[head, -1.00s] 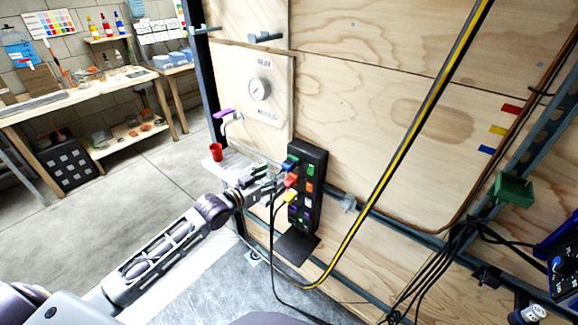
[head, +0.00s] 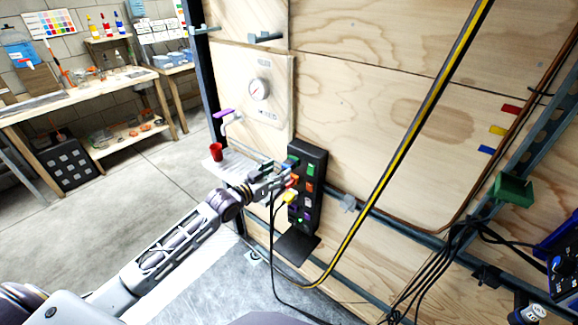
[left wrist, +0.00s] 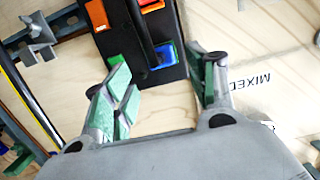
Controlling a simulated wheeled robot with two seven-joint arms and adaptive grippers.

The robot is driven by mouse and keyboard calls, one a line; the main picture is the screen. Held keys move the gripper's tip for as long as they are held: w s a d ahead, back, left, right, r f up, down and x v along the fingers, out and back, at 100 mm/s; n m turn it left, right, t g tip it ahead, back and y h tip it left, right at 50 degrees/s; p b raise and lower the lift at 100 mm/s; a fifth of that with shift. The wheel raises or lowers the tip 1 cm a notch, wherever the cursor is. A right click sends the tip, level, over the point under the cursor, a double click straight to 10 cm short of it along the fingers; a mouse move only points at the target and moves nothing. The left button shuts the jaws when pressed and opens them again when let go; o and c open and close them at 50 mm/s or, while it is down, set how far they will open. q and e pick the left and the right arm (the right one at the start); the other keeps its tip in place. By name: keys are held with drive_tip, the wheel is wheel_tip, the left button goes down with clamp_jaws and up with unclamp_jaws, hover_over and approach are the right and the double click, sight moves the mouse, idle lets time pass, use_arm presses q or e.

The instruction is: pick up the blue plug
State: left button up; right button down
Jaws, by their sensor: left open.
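The blue plug (left wrist: 165,53) sits at the end of the black socket strip (left wrist: 113,44) in the left wrist view. In the head view, it shows small at the strip's upper left (head: 290,161), and the strip (head: 308,200) is fixed upright on the plywood wall. My left gripper (head: 282,172) is open beside the upper part of the strip. In the left wrist view, its green-padded fingers (left wrist: 163,84) stand apart, with the blue plug showing between and beyond them. I see nothing held. My right gripper is not in view.
An orange plug (left wrist: 97,14) and a red plug (head: 292,181) are near the blue one. A yellow plug (head: 290,197) is lower, by a hanging black cable. A red cup (head: 216,152) stands on a white shelf to the left. A yellow-black hose (head: 400,170) crosses the wall at right.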

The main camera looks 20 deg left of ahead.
sight(285, 166)
use_arm(q)
drive_tip(key=shift+r+x, duration=0.1)
drive_tip(key=shift+x, duration=0.7)
drive_tip(key=shift+r+x, duration=0.15)
drive_tip(key=shift+x, duration=1.6)
drive_tip(key=shift+w, duration=0.1)
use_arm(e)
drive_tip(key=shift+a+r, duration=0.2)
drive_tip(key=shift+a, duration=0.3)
use_arm(q)
drive_tip(key=shift+a, duration=0.1)
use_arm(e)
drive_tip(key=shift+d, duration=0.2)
